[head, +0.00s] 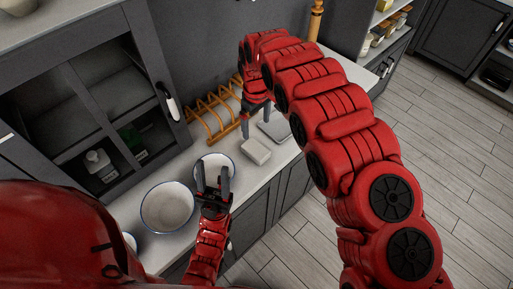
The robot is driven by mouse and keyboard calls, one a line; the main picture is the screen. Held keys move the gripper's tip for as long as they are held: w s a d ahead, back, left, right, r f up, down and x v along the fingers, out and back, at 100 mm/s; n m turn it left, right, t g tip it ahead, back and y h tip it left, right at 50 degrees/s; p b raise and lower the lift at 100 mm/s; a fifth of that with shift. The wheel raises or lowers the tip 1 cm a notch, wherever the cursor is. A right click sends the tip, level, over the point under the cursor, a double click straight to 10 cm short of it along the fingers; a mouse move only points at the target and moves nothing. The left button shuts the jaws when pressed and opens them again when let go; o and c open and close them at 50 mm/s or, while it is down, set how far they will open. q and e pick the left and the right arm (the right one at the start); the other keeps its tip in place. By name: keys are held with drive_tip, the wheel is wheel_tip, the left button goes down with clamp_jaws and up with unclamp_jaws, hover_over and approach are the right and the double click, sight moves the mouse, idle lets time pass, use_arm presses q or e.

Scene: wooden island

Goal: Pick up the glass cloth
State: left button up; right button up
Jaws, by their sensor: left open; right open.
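No cloth is plainly recognisable. A small pale block-like item (257,150) lies on the counter, and a flat light-grey item (274,130) lies just behind it; I cannot tell whether either is the glass cloth. My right gripper (257,122) is open and points down over the counter, just behind the pale item and beside the grey one. It appears empty, and my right arm hides part of the counter's right side. My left gripper (212,174) is open and empty, its fingers pointing up the picture in front of a small white bowl.
A larger white bowl (167,208) and the small white bowl (226,164) with dark rims stand on the counter (194,147). A wooden rack (213,111) stands along the wall. A dark open cabinet (110,90) is at left. The wooden floor at right is clear.

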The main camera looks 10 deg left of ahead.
drive_tip(key=b, duration=0.1)
approach(257, 150)
wheel_tip(257, 150, down, 5)
drive_tip(key=shift+f, duration=0.15)
drive_tip(key=shift+s+f+b, duration=0.1)
drive_tip(key=shift+f+b, duration=0.1)
drive_tip(key=shift+b, duration=0.1)
drive_tip(key=f+b, duration=0.2)
drive_tip(key=f, duration=0.1)
drive_tip(key=f+b, duration=0.1)
drive_tip(key=shift+w+f, duration=0.3)
drive_tip(key=shift+f, duration=0.05)
drive_tip(key=shift+r, duration=0.1)
drive_tip(key=shift+c, duration=0.2)
drive_tip(key=shift+s, duration=0.1)
drive_tip(key=shift+c, duration=1.2)
drive_tip(key=c, duration=1)
